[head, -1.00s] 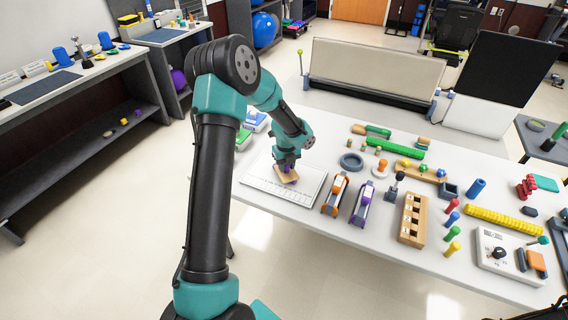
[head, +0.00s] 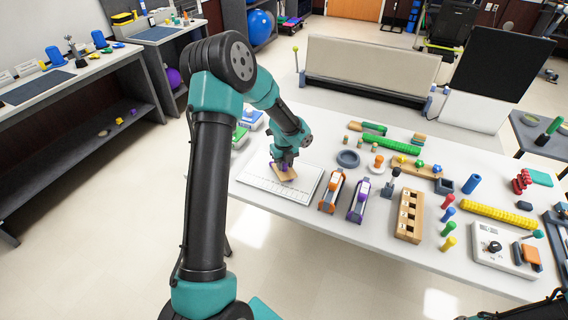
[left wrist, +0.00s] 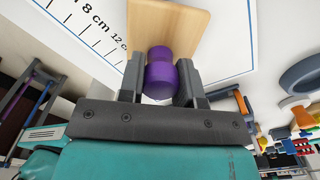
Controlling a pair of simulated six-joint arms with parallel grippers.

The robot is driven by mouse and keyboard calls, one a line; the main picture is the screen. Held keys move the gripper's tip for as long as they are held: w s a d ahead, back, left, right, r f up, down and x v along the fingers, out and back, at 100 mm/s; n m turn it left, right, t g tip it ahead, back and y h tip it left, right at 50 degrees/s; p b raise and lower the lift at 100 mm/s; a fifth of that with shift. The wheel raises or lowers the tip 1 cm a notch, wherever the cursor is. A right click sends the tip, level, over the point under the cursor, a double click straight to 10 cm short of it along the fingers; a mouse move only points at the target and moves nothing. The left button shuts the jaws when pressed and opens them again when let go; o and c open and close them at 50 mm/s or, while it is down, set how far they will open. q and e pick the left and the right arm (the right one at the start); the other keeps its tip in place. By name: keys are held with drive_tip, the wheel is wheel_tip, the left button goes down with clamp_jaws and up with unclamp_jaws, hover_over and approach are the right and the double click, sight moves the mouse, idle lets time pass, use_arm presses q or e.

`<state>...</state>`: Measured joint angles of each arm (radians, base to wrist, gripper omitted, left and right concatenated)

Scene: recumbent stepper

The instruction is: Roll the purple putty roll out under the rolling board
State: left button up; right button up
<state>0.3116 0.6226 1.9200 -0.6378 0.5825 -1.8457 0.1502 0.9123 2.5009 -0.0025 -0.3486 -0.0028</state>
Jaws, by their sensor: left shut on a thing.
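The rolling board (head: 284,174) is a small light-wood plate over the white measuring mat (head: 310,187) at the table's left end. The board also shows in the left wrist view (left wrist: 190,22), above the mat's printed centimetre scale (left wrist: 88,28). My left gripper (head: 284,163) is above the board. In the left wrist view its fingers (left wrist: 159,82) are shut on a purple knob (left wrist: 160,75), one finger on each side. I cannot make out the purple putty roll apart from this knob; the board may hide it. My right gripper is out of view.
Right of the mat stand an orange-topped holder (head: 332,191) and a purple-topped one (head: 361,201). A grey ring (head: 348,158), wooden block (head: 409,216) and several coloured pegs fill the table further right. The mat's front left part is bare.

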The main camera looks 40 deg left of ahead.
use_arm(q)
drive_tip(key=shift+r, duration=3.5)
